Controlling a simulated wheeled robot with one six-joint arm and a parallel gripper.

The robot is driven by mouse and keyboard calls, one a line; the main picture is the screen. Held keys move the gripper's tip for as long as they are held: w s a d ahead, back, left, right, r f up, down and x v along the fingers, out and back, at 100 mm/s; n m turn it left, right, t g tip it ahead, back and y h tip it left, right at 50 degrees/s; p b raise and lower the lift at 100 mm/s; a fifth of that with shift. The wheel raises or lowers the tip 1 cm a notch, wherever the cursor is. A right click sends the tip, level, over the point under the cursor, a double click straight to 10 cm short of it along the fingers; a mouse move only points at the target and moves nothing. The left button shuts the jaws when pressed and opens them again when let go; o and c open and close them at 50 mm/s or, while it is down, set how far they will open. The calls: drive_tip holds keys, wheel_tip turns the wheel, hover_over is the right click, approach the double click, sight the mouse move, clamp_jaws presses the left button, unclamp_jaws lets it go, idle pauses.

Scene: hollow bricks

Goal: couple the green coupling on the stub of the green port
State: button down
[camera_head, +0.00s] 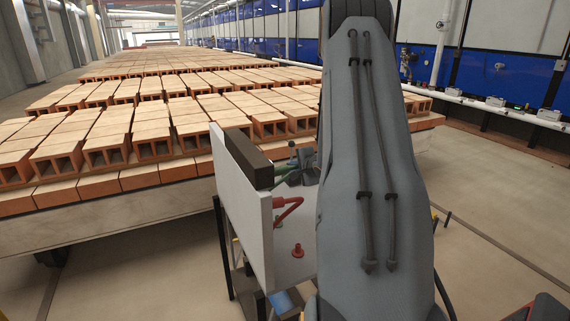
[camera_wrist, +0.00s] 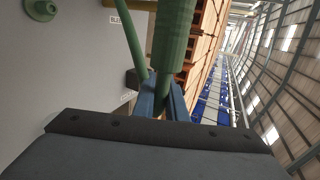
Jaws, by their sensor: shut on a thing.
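The green coupling (camera_wrist: 174,38) is a ribbed green cylinder at the top middle of the wrist view. My gripper (camera_wrist: 163,97), with blue fingers, is shut on its narrower lower part. A thinner green hose or pipe (camera_wrist: 130,38) runs beside it. A round green port (camera_wrist: 40,8) with a short stub stands on the pale panel at the top left, apart from the coupling. In the head view, green parts (camera_head: 287,170) show behind the panel's upper edge, next to my gripper, but my arm hides most of this area.
The white panel (camera_head: 240,215) carries a red pipe (camera_head: 287,210) and a red port (camera_head: 298,250) on its right face. A dark box (camera_head: 250,158) sits at its top. Rows of hollow bricks (camera_head: 150,130) fill the left. Clear floor (camera_head: 480,265) lies to the right.

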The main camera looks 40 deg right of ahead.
sight(280, 169)
drive_tip(key=shift+s+d+r+p, duration=0.1)
drive_tip(key=shift+s+r+p, duration=0.1)
drive_tip(key=shift+p, duration=0.45)
drive_tip(key=shift+w+a+f, duration=0.1)
drive_tip(key=shift+w+a, duration=0.15)
drive_tip(key=shift+a, duration=0.7)
drive_tip(key=shift+w+a+r, duration=0.1)
drive_tip(key=shift+w+a, duration=0.2)
drive_tip(key=shift+a, duration=0.65)
drive_tip(key=shift+w+a+f, duration=0.1)
drive_tip(key=shift+w+a, duration=0.15)
drive_tip(key=shift+a, duration=0.7)
drive_tip(key=shift+p, duration=0.85)
drive_tip(key=shift+w+a, duration=0.25)
drive_tip(key=shift+a, duration=0.85)
drive_tip(key=shift+w+a, duration=0.25)
drive_tip(key=shift+a, duration=0.85)
drive_tip(key=c, duration=1.7)
unclamp_jaws()
drive_tip(key=shift+s, duration=0.1)
drive_tip(key=shift+b+v, duration=1.05)
drive_tip(key=shift+v, duration=2.75)
